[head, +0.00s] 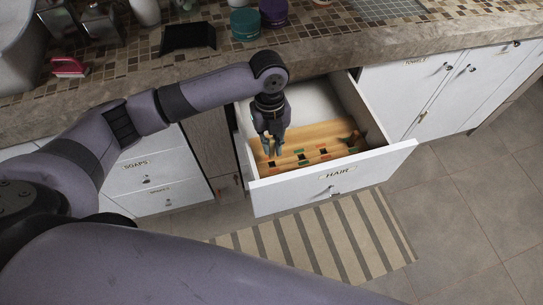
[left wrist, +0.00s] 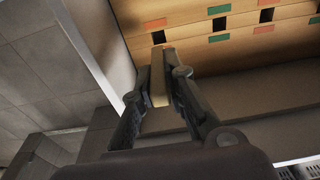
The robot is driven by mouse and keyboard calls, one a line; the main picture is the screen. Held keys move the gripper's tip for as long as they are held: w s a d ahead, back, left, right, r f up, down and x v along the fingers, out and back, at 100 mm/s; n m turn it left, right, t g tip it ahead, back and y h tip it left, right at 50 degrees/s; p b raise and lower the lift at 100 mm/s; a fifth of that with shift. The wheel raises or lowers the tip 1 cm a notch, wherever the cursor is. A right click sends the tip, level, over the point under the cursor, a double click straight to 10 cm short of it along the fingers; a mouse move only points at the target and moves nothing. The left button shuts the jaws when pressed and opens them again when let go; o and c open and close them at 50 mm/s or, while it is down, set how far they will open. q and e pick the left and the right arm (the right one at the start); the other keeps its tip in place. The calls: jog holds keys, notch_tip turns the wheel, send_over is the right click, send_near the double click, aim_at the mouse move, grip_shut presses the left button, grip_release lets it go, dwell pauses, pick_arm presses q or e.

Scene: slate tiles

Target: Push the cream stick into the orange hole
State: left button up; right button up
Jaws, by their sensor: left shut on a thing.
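My left gripper (head: 271,150) reaches down into the open drawer marked HAIR. It is shut on the cream stick (left wrist: 159,82), which shows as a pale strip between the fingers in the left wrist view. A tan wooden board (head: 312,131) lies in the drawer. It has dark holes with orange and green patches beside them. One dark hole with an orange patch (left wrist: 155,23) is just beyond the fingertips in the left wrist view. I cannot tell whether the stick touches the board. My right gripper is not in view.
The drawer's white front (head: 330,178) and side walls surround the board. A dark brown object (head: 352,138) stands at the board's right end. The stone counter (head: 330,62) overhangs behind. A striped rug (head: 325,238) lies on the tiles below.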

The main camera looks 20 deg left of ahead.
aim_at(272, 157)
pick_arm(q)
notch_tip(272, 157, down, 2)
jog(key=shift+f, duration=2.2)
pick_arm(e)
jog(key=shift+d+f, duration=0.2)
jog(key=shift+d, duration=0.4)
pick_arm(q)
jog(key=shift+f, duration=0.15)
jog(key=o, duration=0.8)
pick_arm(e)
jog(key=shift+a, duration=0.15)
pick_arm(q)
jog(key=shift+r, duration=0.2)
jog(key=r, duration=0.4)
jog(key=w+r, duration=0.1)
jog(key=r, duration=0.7)
jog(key=shift+w+a, duration=0.15)
jog(key=shift+a, duration=0.2)
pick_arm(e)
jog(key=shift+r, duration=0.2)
